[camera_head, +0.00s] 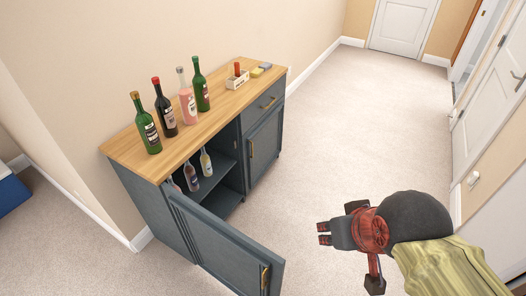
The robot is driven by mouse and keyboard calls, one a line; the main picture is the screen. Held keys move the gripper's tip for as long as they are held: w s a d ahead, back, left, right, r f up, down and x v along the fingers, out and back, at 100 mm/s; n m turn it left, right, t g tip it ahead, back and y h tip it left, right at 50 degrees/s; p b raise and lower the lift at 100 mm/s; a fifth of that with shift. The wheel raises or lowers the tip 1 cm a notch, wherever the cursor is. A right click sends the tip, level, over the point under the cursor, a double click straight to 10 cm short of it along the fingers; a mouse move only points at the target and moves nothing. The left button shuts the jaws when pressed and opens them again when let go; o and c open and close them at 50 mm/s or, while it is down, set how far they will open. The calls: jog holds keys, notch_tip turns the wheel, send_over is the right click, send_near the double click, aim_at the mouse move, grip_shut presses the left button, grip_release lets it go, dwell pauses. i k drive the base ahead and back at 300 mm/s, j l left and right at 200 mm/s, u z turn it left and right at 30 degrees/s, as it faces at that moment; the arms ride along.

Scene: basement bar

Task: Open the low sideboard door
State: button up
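The low sideboard (160,212) is dark blue-grey with a wooden top and stands against the wall. Its left door (222,250) is swung well out into the room, with a brass handle (265,278) near its free edge. The opening shows shelves with several small bottles (206,163). The right door (263,147) is shut and has a brass handle (252,149). My gripper (323,233) is to the right of the open door, apart from it, pointing left. Nothing shows between its fingers, but how far they are parted is unclear.
Carpet (345,120) is clear right of the sideboard. White doors (402,25) line the far and right walls.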

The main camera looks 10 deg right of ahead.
aim_at(261, 144)
jog(key=i+l+u, duration=0.1)
jog(key=i+l, duration=0.15)
jog(key=l, duration=0.15)
jog(key=i+l+u, duration=0.1)
jog(key=l, duration=0.3)
jog(key=i+l, duration=0.9)
jog(key=i, duration=0.15)
jog(key=i+j, duration=0.3)
jog(key=i+j+z, duration=0.1)
jog(key=i+j, duration=0.15)
jog(key=j, duration=0.15)
jog(key=i+j, duration=0.25)
jog(key=j, duration=0.15)
jog(key=z, duration=0.05)
